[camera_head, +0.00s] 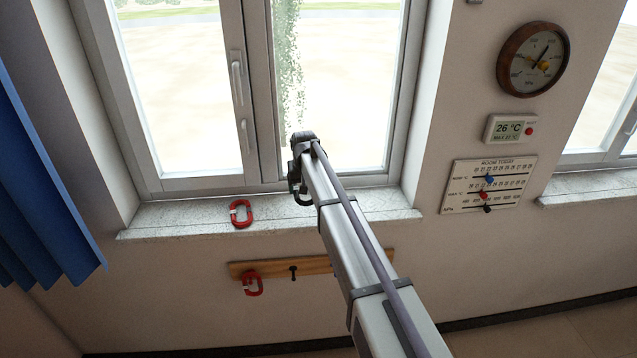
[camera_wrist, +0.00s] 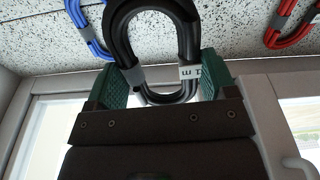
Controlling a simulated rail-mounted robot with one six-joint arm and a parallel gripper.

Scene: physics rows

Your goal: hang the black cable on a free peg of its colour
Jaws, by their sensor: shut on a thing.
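My gripper (camera_head: 297,180) is at the window, just above the sill. In the wrist view my gripper (camera_wrist: 161,75) is shut on the black cable (camera_wrist: 121,45), a coiled loop with a pale printed tag, its green fingers on either side. In the head view a dark part of the black cable (camera_head: 304,198) shows beside the arm. Below the sill is a wooden peg board (camera_head: 318,266). Its black peg (camera_head: 293,273) shows bare. A red cable (camera_head: 253,285) hangs at its left end. My arm hides the board's right part.
Another red cable (camera_head: 241,213) lies on the speckled sill (camera_head: 175,220), left of my gripper. A blue cable (camera_wrist: 88,28) shows on the sill in the wrist view. A blue curtain (camera_head: 40,215) hangs at the far left. The wall below the board is clear.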

